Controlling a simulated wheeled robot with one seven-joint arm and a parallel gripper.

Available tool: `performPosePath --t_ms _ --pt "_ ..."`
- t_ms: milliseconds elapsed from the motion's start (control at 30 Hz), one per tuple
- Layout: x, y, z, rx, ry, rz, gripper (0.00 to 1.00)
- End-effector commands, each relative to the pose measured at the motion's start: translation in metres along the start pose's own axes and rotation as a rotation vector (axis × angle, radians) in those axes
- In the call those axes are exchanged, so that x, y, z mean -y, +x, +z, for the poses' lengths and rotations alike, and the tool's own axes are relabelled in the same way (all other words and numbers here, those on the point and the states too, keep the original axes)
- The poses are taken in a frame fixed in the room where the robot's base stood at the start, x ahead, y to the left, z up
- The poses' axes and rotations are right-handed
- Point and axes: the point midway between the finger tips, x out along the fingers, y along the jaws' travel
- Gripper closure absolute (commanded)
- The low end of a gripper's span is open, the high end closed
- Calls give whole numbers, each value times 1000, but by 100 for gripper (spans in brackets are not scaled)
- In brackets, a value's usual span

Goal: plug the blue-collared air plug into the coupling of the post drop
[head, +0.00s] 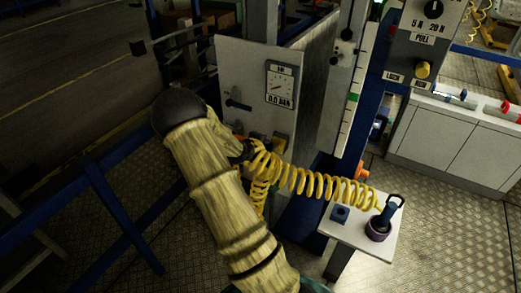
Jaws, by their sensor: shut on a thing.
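My gripper (245,150) shows only as a small dark part beyond my arm, in front of the lower part of a grey panel. It is shut at the end of a yellow coiled hose (310,183); the air plug and its blue collar are hidden there. Orange parts show beside my gripper at the panel. The coupling is not clearly visible, so I cannot tell whether the plug touches it.
Blue rails (122,217) stand left. A grey cabinet (450,140) stands right.

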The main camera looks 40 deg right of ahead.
Motion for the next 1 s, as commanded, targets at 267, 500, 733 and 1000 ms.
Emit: performPosePath --t_ms 267,500,733,1000 --pt "0 15 0 1 0 1 96" --pt "0 16 0 0 0 1 96" --pt "0 16 0 0 0 0 96" --pt "-1 15 0 1 -1 1 96"
